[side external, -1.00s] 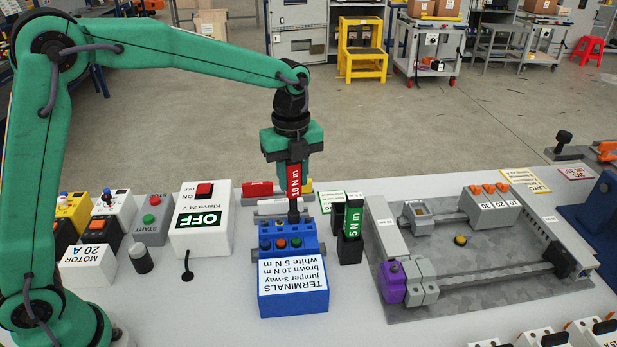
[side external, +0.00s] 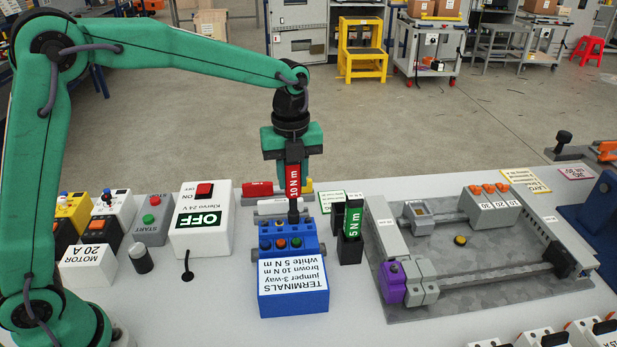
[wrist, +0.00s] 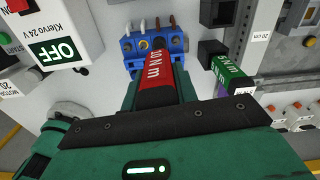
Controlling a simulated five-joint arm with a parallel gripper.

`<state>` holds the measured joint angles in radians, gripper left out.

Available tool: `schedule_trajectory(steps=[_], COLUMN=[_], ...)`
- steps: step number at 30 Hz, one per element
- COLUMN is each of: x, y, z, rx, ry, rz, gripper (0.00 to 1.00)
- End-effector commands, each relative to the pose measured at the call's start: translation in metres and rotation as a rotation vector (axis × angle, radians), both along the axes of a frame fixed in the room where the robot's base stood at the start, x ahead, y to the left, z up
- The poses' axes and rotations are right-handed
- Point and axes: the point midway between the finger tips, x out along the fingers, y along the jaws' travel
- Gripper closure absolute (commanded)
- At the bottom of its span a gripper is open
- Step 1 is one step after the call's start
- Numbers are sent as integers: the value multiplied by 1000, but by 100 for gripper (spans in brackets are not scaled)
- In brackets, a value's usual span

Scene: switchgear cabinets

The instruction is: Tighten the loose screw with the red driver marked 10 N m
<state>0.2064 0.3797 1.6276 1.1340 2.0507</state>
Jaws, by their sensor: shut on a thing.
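My gripper (side external: 292,160) is shut on the red driver marked 10 N m (side external: 293,180). The driver stands upright, its dark lower end at the back part of the blue terminal block (side external: 308,230). In the wrist view the red driver (wrist: 154,68) points at the blue terminal block (wrist: 126,46), which has several round screw openings. Whether the tip sits in a screw is hidden by the driver itself. I cannot tell which screw is loose.
A green driver marked 5 N m (side external: 354,217) stands in a black holder just right of the block. A white box reading OFF (side external: 203,235) stands to the left. A grey fixture plate (side external: 460,285) with a rail fills the right side. Red and white pieces lie behind the block.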

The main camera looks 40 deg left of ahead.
Motion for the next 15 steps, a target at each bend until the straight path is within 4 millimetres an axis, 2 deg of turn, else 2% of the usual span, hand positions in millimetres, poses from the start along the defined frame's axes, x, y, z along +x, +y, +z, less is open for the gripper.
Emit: schedule_trajectory(steps=[15], x=[0], y=[0], z=[3], rx=[0], ry=[-1], rz=[-40], gripper=[100])
